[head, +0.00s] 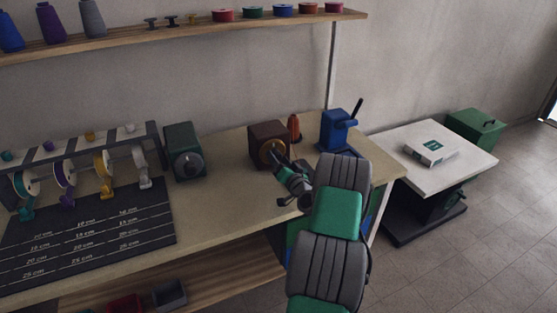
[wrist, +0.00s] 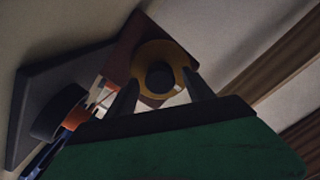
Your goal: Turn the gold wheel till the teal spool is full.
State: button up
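The gold wheel (head: 267,151) is on the front of a brown box (head: 262,132) on the bench, partly hidden by my gripper (head: 279,164). In the wrist view the gold wheel (wrist: 180,57) shows as a ring with a dark hub. My gripper (wrist: 161,78) has two dark fingers standing apart at either side of the hub, with nothing seen clamped between them. I cannot tell if they touch the wheel. A rack at the left holds several spools, one with a teal end (head: 26,214). I cannot tell how full it is.
A dark green box with a knob (head: 185,152) stands left of the brown box. An orange cone (head: 294,126) and a blue device with a black lever (head: 338,130) stand to the right. A marked mat (head: 90,225) lies at the left. A shelf (head: 180,30) runs above.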

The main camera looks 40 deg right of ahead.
grip_shut()
dwell(0.5)
jog(key=shift+f+m+b, duration=0.1)
jog(key=shift+m+b, duration=0.2)
jog(key=shift+m, duration=0.1)
